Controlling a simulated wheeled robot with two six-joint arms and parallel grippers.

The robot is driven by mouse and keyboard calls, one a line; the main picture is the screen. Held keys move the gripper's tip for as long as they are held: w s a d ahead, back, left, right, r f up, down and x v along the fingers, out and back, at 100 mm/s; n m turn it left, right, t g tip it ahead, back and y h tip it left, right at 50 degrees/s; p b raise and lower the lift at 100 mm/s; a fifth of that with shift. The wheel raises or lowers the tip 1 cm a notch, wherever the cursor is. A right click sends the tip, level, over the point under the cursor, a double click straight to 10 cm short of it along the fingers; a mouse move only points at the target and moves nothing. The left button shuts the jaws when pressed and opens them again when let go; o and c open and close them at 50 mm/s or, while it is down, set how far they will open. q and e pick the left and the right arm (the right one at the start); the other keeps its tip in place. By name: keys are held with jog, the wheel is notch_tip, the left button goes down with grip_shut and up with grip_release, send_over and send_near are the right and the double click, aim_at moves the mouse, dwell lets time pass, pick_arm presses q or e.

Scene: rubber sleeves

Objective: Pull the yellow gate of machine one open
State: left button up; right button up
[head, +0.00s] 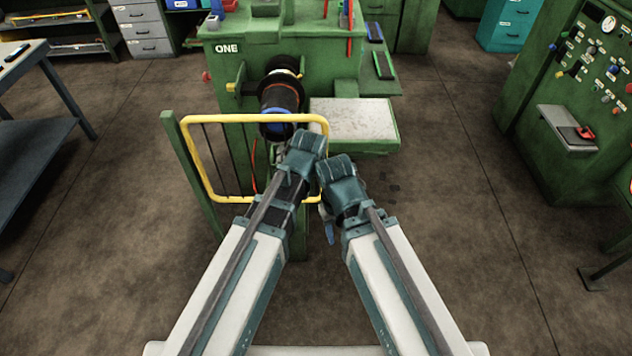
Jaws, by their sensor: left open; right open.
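The yellow gate (253,118) is a tube frame in front of the green machine one (300,44), which is marked ONE. Its left side is by a green post (190,172), and its right side runs down behind my arms. My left gripper (303,146) is at the gate's right part, overlapping its top bar in the head view. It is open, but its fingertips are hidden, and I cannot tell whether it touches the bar. My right gripper (328,226) is open, lower and just right of the gate's right side. Its fingers are mostly hidden by my wrist.
A black roller with a blue band (279,100) sticks out of the machine behind the gate. A pale tray (352,118) is right of it. A green control cabinet (567,90) stands at the right, a dark table (40,130) at the left. The floor around the gate is clear.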

pick_arm(q)
jog(key=shift+c, duration=0.2)
grip_shut()
dwell(1.2)
